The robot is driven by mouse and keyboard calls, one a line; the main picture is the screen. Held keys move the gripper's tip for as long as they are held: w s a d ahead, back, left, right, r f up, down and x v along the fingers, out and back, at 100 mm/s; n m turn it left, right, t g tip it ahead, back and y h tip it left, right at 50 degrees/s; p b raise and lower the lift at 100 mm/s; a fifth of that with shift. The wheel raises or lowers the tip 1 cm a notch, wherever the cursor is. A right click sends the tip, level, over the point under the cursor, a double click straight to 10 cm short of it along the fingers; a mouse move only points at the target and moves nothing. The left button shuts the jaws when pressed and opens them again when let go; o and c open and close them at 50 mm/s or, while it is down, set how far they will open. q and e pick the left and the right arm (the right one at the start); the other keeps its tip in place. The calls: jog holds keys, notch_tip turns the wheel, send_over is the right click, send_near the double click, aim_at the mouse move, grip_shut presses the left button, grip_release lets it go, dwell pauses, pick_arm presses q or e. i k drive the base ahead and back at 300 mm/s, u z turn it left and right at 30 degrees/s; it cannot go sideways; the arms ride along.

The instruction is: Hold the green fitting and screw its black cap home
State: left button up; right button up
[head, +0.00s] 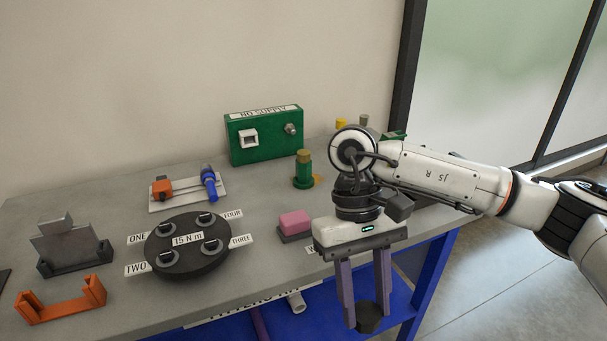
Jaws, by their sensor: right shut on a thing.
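The green fitting (304,172) stands upright on the bench on a wider green foot, with an olive-coloured top section and no black cap on it. My right gripper (368,314) points down and is shut on the black cap (369,320), held low between its fingertips. The cap appears in front of the bench's front edge, over the blue lower part, to the right of and nearer than the fitting. My left gripper is not in view.
A green box (263,142) stands behind the fitting. A pink block (294,221) lies near the gripper. A round black torque plate (187,246), a blue-and-orange tool (209,183), a grey block (72,242) and an orange bracket (62,305) occupy the left bench.

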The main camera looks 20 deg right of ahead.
aim_at(304, 180)
jog(key=u, duration=1.8)
jog(key=k, duration=1.35)
jog(key=z, duration=1.65)
jog(key=i, duration=0.55)
